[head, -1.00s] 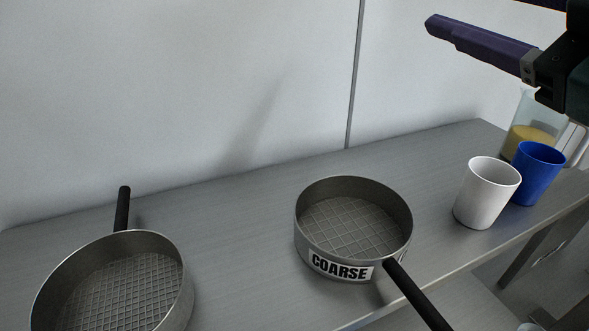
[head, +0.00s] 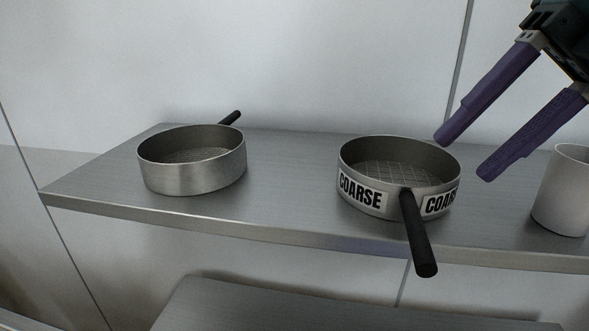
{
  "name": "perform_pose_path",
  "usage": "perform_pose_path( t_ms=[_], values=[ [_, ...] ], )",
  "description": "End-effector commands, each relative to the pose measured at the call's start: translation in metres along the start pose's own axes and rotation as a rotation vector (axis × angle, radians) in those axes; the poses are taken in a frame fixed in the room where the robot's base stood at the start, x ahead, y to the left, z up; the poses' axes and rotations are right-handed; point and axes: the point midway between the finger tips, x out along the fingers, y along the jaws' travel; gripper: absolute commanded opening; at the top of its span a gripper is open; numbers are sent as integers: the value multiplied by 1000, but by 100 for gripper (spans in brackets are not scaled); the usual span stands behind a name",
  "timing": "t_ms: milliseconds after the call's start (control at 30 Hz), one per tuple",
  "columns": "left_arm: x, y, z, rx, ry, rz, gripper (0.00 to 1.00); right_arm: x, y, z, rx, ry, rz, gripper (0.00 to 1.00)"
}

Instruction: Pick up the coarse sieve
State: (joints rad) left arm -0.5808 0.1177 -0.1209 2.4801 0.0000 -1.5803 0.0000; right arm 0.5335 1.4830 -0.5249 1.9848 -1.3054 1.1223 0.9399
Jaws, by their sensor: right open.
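The coarse sieve (head: 362,197) is a round metal pan with a wire mesh floor and "COARSE" labels on its wall. It stands on the metal shelf, right of the middle. Its black handle (head: 418,235) points toward me and sticks out past the shelf's front edge. My right gripper (head: 463,158) has two purple fingers spread apart, with nothing between them. It comes in from the upper right, above and to the right of the sieve, and looks clear of the handle. My left gripper is out of view.
A second sieve (head: 195,178), with no label showing, stands on the left of the shelf (head: 290,215), its black handle toward the wall. A white cup (head: 565,195) stands at the right edge. The shelf between the sieves is clear. A lower metal surface (head: 250,305) shows below.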

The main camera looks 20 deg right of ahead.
Motion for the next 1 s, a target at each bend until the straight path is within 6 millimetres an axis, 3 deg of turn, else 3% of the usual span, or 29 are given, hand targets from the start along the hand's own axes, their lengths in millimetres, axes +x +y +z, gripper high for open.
perform_pose_path(
  t_ms=[533,867,1000],
  values=[
    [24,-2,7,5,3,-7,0,72,1,-13,-3,4,8,54],
    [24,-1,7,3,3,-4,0,77,2,-12,-1,2,5,53],
    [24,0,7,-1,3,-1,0,77,2,-12,-1,2,5,38]
  ],
)
